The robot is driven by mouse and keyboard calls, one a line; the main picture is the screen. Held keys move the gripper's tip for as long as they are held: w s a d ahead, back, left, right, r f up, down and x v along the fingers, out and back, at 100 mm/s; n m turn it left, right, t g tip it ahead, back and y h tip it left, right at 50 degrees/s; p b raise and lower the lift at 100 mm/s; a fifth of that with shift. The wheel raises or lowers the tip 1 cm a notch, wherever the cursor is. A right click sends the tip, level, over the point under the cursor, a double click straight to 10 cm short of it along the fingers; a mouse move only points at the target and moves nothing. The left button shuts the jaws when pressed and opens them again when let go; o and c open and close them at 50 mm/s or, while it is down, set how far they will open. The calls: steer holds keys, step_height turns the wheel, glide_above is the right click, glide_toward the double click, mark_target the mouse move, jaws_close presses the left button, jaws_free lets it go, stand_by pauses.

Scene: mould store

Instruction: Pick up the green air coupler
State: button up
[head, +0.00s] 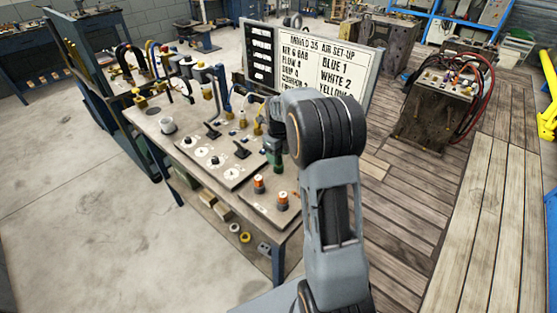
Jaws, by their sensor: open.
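A green fitting (275,148), which looks like the green air coupler, stands on the bench top just left of my arm's thick elbow. Its outline is partly crowded by my arm, and its lower end meets a plate on the bench. My gripper (266,112) is at the far end of my arm, above and close to the green fitting. It is open, but small and partly hidden by my arm, so its fingertips and any contact are hard to make out. I see nothing held in it.
A white sign (335,65) stands behind. A dark cabinet (440,100) with red hoses is at right.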

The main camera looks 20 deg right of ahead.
steer(key=shift+f, duration=0.7)
steer(key=c, duration=1)
steer(key=shift+r, duration=0.1)
